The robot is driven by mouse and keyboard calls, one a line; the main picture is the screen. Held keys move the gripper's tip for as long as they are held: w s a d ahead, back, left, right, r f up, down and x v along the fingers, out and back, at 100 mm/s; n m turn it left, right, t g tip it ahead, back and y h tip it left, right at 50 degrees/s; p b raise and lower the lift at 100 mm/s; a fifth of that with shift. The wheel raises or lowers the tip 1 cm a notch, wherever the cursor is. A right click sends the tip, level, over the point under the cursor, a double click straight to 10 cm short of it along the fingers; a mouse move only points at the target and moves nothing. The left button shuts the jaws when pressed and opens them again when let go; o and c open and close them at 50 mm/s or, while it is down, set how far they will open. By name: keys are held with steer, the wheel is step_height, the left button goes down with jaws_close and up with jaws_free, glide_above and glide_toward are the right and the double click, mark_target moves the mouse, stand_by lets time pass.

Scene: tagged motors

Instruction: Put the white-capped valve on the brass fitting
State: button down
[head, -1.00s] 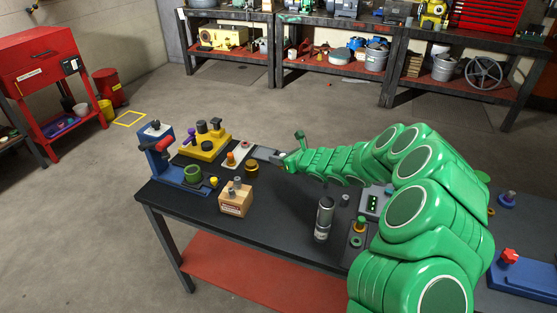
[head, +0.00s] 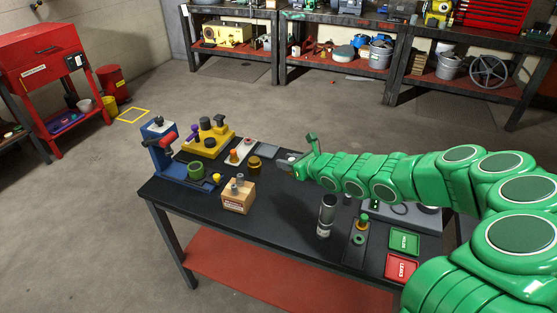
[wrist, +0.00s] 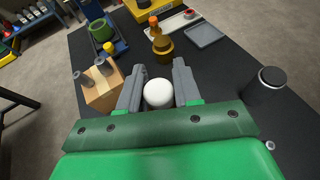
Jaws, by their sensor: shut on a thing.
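The white-capped valve shows as a round white cap (wrist: 158,93) in the wrist view, between the two grey fingers of my gripper (wrist: 158,88). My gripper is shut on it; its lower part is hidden. In the head view my gripper (head: 287,162) is over the table, right of the brass fitting (head: 254,164). The fitting is a short brass-coloured cylinder standing on the black table. In the wrist view the brass fitting (wrist: 163,46) is beyond the fingertips, apart from the white cap.
An orange-capped piece (head: 233,156) stands just behind the fitting. A cardboard box (head: 238,197) with grey pegs is in front of it, left of the fingers. A blue stand (head: 187,170) and yellow block (head: 210,142) are farther left. A grey cylinder (head: 326,216) stands nearer the front edge.

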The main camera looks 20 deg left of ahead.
steer(key=shift+w+r, duration=0.2)
steer(key=shift+r, duration=0.1)
steer(key=s+a+r+n+g+y, duration=0.1)
steer(key=s+a+r+n+g, duration=0.4)
steer(key=a, duration=0.4)
glide_above(250, 159)
steer(key=shift+g, duration=0.3)
steer(key=f, duration=0.8)
steer(key=shift+s+d+f, duration=0.1)
steer(key=shift+s+d, duration=0.05)
steer(key=shift+d, duration=0.05)
steer(key=shift+w+a+f, duration=0.25)
steer(key=shift+f, duration=1.7)
steer(key=shift+f, duration=0.15)
